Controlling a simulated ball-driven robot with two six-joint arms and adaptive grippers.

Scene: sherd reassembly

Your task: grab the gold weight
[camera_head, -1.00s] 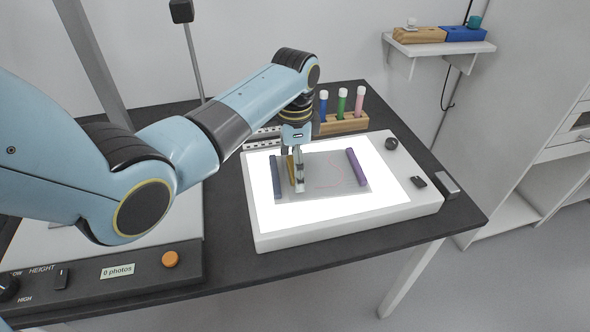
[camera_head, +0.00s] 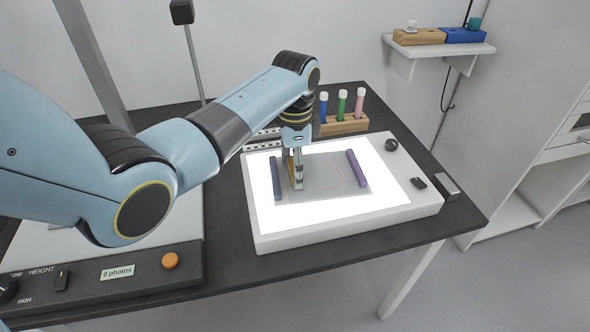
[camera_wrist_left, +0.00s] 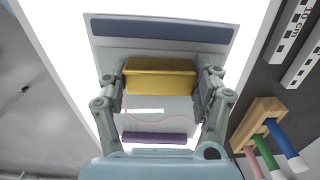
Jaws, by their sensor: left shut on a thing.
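The gold weight (camera_wrist_left: 160,78) is a yellow bar lying across the space between the fingers of my left gripper (camera_wrist_left: 160,84) in the left wrist view. The fingers meet its two ends, and the gripper is shut on it. In the head view the left gripper (camera_head: 297,184) points down over the lit panel, and the gold weight (camera_head: 290,172) is mostly hidden behind the fingers. It appears to be at the grey sheet's surface; I cannot tell whether it is lifted. My right gripper is not in view.
A dark blue bar (camera_head: 276,178) and a purple bar (camera_head: 357,168) lie on the grey sheet (camera_head: 325,180), which has a pink curved line. The light box (camera_head: 420,200) carries a black knob (camera_head: 391,144). A wooden rack (camera_head: 345,124) of coloured tubes stands behind.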

